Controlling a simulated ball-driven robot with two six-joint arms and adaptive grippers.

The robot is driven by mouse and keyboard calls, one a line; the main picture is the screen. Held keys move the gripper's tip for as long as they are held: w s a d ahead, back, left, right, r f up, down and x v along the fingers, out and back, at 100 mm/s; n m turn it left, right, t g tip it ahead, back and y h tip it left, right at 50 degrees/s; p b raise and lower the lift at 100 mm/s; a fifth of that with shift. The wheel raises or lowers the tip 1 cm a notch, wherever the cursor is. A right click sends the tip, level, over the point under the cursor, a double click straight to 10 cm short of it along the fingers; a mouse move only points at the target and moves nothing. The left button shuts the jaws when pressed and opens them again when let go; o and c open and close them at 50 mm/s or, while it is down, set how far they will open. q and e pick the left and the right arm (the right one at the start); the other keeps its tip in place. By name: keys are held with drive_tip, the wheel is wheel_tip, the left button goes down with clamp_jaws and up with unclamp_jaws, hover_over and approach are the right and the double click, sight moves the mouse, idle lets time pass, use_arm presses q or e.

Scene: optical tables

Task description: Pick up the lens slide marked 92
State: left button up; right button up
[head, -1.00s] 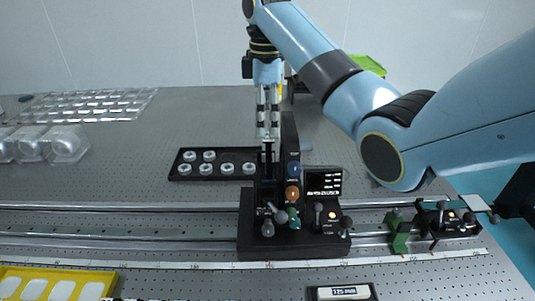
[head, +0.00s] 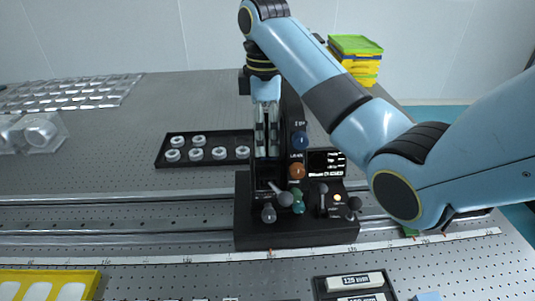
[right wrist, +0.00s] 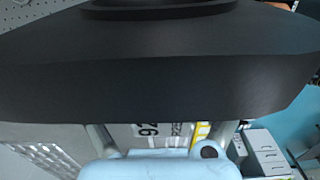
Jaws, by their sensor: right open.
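My right gripper (head: 267,155) points straight down at the black bench device (head: 295,235), just left of its upright panel. The fingers are open and their tips are low beside the device's knobs. In the right wrist view a pale label marked 92 (right wrist: 148,129) shows between my fingers, with a yellow striped piece to its right. The label appears rotated. The slide's edges are hidden, and I cannot tell whether the fingers touch it. My left gripper is not in view.
A black tray (head: 207,162) with white ring-shaped parts lies left of the device. Metal rails (head: 110,236) run across the table. A yellow tray (head: 90,284) is front left, a black labelled box (head: 323,288) front right.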

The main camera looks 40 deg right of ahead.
drive_tip(key=shift+c, duration=0.2)
drive_tip(key=c, duration=1.3)
drive_tip(key=shift+c, duration=0.2)
drive_tip(key=shift+r, duration=0.15)
